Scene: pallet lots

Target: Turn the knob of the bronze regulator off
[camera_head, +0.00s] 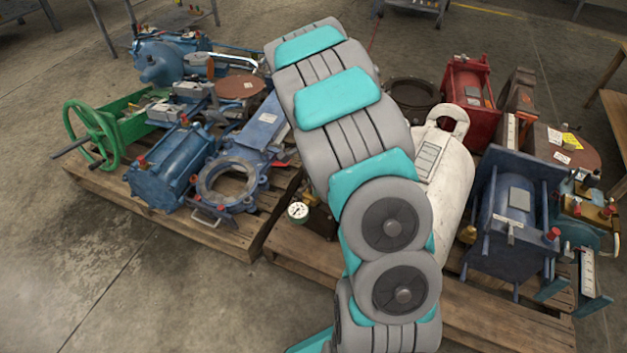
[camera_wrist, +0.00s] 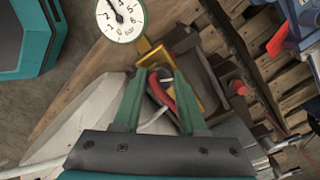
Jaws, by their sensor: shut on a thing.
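The bronze regulator (camera_wrist: 154,57) shows in the wrist view as a yellow-brown body with a round white dial gauge (camera_wrist: 121,19) beside it. My gripper (camera_wrist: 155,76) reaches to its body with two green fingers, closed on a small part that appears to be its knob; the fingers mostly hide it, so its turn position cannot be told. A red curved piece (camera_wrist: 158,93) shows between the fingers. In the head view a dial gauge (camera_head: 298,211) stands at the left of my arm, which hides the gripper and most of the regulator.
A white cylinder (camera_head: 452,190) stands right of my arm on the front pallet (camera_head: 470,312). A blue housing (camera_head: 507,225) is further right. The left pallet (camera_head: 235,241) holds blue castings and a green handwheel (camera_head: 92,135). Bare concrete floor lies at front left.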

